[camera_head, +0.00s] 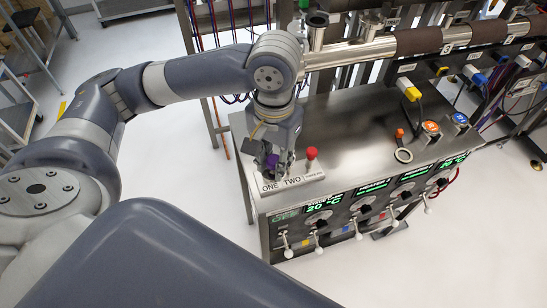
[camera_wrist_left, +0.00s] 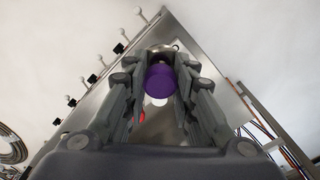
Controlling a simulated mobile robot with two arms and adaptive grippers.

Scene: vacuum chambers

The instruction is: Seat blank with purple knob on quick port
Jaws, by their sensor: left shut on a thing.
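The blank's purple knob (camera_head: 271,161) is between the fingers of my left gripper (camera_head: 268,162), over the light plate (camera_head: 294,180) marked ONE and TWO at the bench's left front corner. In the left wrist view the purple knob (camera_wrist_left: 160,82) sits between both fingers, which are shut on it. Fingers and knob hide most of the blank below, so I cannot tell if it touches the plate. I cannot pick out the quick port for sure; a vertical flanged steel tube (camera_head: 317,42) stands behind the wrist. My right gripper is not in view.
A red knob (camera_head: 311,153) stands on the plate, close right of my left gripper. A steel ring with an orange clip (camera_head: 403,154) lies farther right on the bench (camera_head: 345,125). A horizontal steel pipe (camera_head: 350,52) runs behind my arm. The bench middle is clear.

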